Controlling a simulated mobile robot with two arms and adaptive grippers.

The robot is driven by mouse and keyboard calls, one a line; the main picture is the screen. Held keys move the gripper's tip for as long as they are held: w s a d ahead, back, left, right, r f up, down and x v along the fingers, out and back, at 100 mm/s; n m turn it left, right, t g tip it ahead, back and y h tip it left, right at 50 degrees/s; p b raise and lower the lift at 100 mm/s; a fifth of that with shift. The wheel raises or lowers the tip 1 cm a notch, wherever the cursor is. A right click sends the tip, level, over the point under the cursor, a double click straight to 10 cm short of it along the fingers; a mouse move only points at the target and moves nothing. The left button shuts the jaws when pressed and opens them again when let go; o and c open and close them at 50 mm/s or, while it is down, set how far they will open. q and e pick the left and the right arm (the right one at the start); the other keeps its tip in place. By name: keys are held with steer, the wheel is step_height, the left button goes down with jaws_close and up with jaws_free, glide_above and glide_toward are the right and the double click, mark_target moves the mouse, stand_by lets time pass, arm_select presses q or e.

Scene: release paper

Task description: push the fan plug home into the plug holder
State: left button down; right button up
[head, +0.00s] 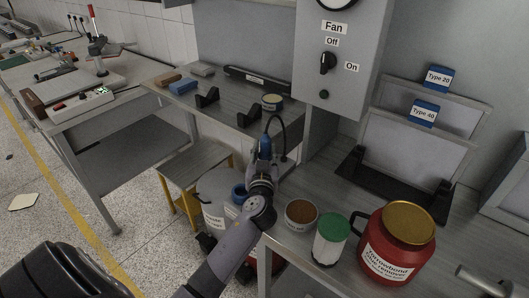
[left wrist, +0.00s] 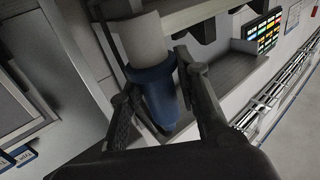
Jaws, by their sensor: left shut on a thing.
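The fan plug is a blue piece in my left gripper. It shows in the head view (head: 265,147) and, larger, in the left wrist view (left wrist: 152,90). A black cable loops up from it and down to the right. My left gripper (head: 264,162) is shut on the plug, with one finger on each side in the left wrist view (left wrist: 160,87). A pale cylinder (left wrist: 139,37) lines up with the plug's far end. I cannot tell whether it is the plug holder or part of the plug, nor how deep anything is seated. My right gripper is out of view.
The fan switch box (head: 334,55) stands behind. A red jar (head: 388,252), a green-lidded jar (head: 330,245) and a brown-topped tub (head: 301,214) stand right of my left arm. A yellow-legged stool (head: 190,165) and bins are on the floor to the left.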

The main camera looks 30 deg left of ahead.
arm_select(q)
steer(key=shift+f, duration=0.1)
stand_by(0.7)
stand_by(0.5)
steer(key=shift+b, duration=0.5)
stand_by(0.7)
steer(key=shift+f+b, duration=1.4)
steer(key=shift+b, duration=0.35)
steer(key=shift+r, duration=0.15)
steer(key=shift+r+p, duration=0.8)
steer(key=shift+r, duration=0.1)
steer(key=shift+b, duration=0.45)
stand_by(0.9)
steer(key=shift+f+b, duration=1)
